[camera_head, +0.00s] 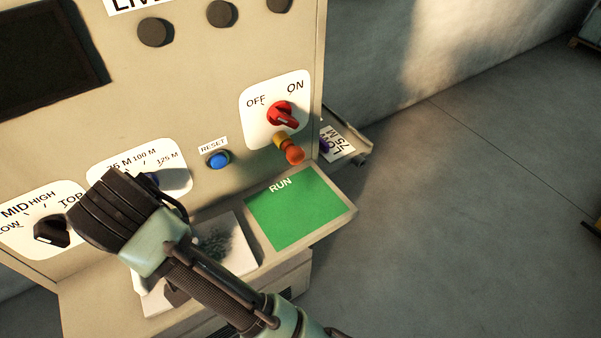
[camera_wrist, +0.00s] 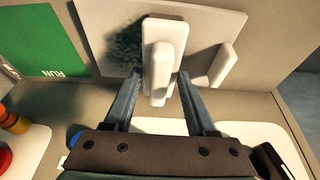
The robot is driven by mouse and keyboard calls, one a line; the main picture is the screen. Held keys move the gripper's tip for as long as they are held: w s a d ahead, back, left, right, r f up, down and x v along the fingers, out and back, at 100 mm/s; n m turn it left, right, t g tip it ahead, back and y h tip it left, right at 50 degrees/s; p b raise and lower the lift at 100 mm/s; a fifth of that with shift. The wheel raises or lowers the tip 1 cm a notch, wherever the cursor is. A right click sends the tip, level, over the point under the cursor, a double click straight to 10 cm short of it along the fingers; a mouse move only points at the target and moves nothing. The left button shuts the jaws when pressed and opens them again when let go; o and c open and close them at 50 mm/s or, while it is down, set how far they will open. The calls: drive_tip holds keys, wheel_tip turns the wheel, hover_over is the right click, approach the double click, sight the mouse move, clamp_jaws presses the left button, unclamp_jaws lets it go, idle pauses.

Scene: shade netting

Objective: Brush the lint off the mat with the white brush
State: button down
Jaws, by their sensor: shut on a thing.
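My gripper (camera_wrist: 159,78) is shut on the white brush (camera_wrist: 163,42), with one finger on each side of its handle in the wrist view. The brush is over the pale mat (camera_wrist: 215,28); whether it touches the mat I cannot tell. Dark, speckled lint (camera_wrist: 124,45) lies on the mat just left of the brush. In the head view the lint (camera_head: 212,242) shows on the mat (camera_head: 246,252), right of my wrist. My arm hides part of the mat, the brush and the gripper fingers there.
A white block (camera_wrist: 223,66) stands at the mat's right in the wrist view. A green RUN panel (camera_head: 298,208) lies beside the mat. The upright panel behind carries a red switch (camera_head: 281,114), an orange knob (camera_head: 291,152), a blue RESET button (camera_head: 218,159) and a black dial (camera_head: 50,231).

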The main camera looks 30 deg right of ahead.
drive_tip(key=shift+s+d, duration=0.2)
drive_tip(key=shift+d, duration=1.9)
drive_tip(key=shift+s+d, duration=0.2)
drive_tip(key=shift+d, duration=1.85)
drive_tip(key=shift+a, duration=0.15)
drive_tip(key=shift+w+a+f+p, duration=0.1)
drive_tip(key=shift+a+p, duration=0.25)
drive_tip(key=shift+a, duration=1.15)
drive_tip(key=shift+w+a+r+p, duration=0.15)
drive_tip(key=shift+a+p, duration=0.5)
drive_tip(key=shift+a, duration=0.7)
drive_tip(key=shift+w+a+r+p, duration=0.1)
drive_tip(key=shift+a+p, duration=0.55)
drive_tip(key=shift+a, duration=0.7)
drive_tip(key=shift+w+a+f+p, duration=0.1)
drive_tip(key=shift+a+p, duration=0.2)
drive_tip(key=shift+a, duration=0.45)
drive_tip(key=shift+w+a+f+p, duration=0.1)
drive_tip(key=shift+a+p, duration=0.15)
drive_tip(key=shift+a, duration=0.5)
drive_tip(key=shift+s+d+r, duration=0.1)
drive_tip(key=shift+s+d, duration=0.05)
drive_tip(key=shift+d, duration=1.35)
drive_tip(key=shift+s+d, duration=0.15)
drive_tip(key=shift+d, duration=1.35)
drive_tip(key=shift+s+d, duration=0.15)
drive_tip(key=shift+d, duration=1.25)
drive_tip(key=shift+s+d+p, duration=0.15)
drive_tip(key=shift+d+p, duration=0.2)
drive_tip(key=shift+d, duration=1.1)
